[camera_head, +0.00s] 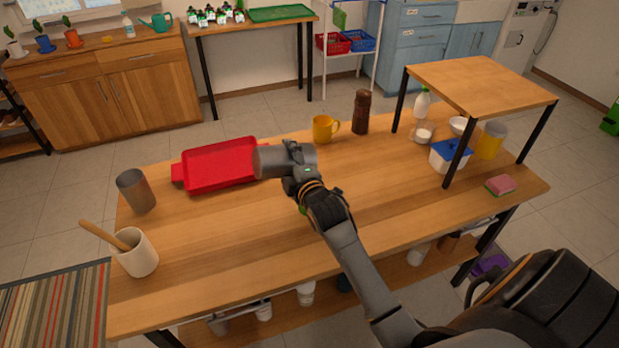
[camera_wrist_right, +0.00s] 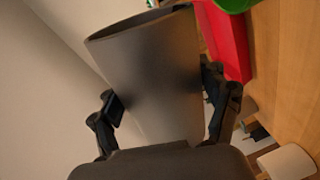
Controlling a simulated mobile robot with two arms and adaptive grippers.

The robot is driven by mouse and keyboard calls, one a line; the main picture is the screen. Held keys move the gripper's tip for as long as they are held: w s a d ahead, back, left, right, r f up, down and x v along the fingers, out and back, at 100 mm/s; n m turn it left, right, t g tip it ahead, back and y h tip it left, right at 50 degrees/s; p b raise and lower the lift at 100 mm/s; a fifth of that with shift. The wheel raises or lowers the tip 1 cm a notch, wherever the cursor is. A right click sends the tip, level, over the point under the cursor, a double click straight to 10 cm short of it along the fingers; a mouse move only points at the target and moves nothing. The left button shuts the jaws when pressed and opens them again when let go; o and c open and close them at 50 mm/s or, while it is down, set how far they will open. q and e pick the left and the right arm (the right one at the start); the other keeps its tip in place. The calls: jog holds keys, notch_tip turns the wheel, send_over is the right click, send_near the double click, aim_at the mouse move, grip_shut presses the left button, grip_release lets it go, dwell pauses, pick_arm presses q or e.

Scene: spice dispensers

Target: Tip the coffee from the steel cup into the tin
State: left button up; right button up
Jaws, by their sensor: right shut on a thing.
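My right gripper (camera_head: 298,172) is shut on a grey steel cup (camera_head: 272,161). The cup is tipped nearly onto its side above the table, by the right end of the red tray, with its mouth toward the left. In the right wrist view the cup (camera_wrist_right: 155,75) sits between the two fingers (camera_wrist_right: 165,105). Its inside is hidden, so I cannot tell whether coffee is in it. A grey metal tin (camera_head: 136,191) stands upright at the table's left end, apart from the cup. My left gripper is not in view.
The red tray (camera_head: 218,165) lies between cup and tin. A yellow mug (camera_head: 323,129) and brown grinder (camera_head: 361,112) stand behind. A raised wooden shelf (camera_head: 480,82) stands right.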

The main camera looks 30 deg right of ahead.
jog(key=shift+s+d+r+m+y+p, duration=0.1)
jog(key=shift+d+r+m+y+p, duration=0.3)
jog(key=shift+m+p, duration=0.5)
dwell(0.8)
jog(key=shift+d+r+m+p, duration=0.3)
jog(key=shift+d+m+p, duration=0.2)
jog(key=shift+m, duration=0.2)
dwell(0.6)
